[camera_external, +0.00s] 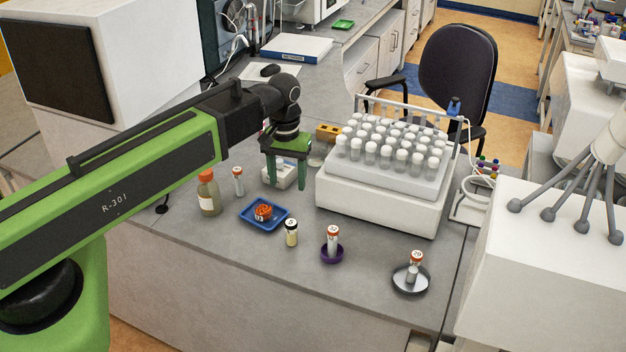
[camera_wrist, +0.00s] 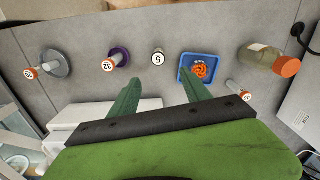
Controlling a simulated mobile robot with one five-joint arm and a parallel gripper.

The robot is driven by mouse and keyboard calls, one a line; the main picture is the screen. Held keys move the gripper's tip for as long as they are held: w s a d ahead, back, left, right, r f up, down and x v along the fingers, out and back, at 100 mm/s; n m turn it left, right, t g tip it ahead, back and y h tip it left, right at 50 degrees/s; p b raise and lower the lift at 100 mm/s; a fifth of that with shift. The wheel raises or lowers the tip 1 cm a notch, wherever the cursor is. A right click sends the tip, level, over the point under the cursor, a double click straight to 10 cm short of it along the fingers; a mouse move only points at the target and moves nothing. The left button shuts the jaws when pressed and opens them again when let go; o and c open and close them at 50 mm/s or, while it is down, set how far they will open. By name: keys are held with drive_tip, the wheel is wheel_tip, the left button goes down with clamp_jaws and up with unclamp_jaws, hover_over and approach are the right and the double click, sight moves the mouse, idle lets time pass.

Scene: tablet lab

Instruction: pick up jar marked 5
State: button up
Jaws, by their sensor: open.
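The jar marked 5 (camera_external: 291,233) is a small pale yellowish jar with a dark-edged white cap, standing upright on the grey bench. In the wrist view its numbered cap (camera_wrist: 158,57) shows just beyond the fingertips, roughly centred between them. My gripper (camera_external: 287,184) has two green fingers pointing down. It is open and empty, apart from the jar and behind it in the external view. The fingers also show in the wrist view (camera_wrist: 161,80). Nothing hides the jar in either view.
A blue tray (camera_external: 246,222) with orange pieces stands left of the jar. A purple dish (camera_external: 323,257) holds jar 32 (camera_external: 333,236). A grey dish (camera_external: 399,282) bears another orange-capped jar. A white vial rack (camera_external: 375,203) stands right of my gripper.

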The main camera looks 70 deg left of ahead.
sight(291, 223)
wheel_tip(291, 223, down, 18)
drive_tip(key=b, duration=1.8)
drive_tip(key=shift+w+d, duration=0.15)
drive_tip(key=shift+r, duration=0.2)
clamp_jaws()
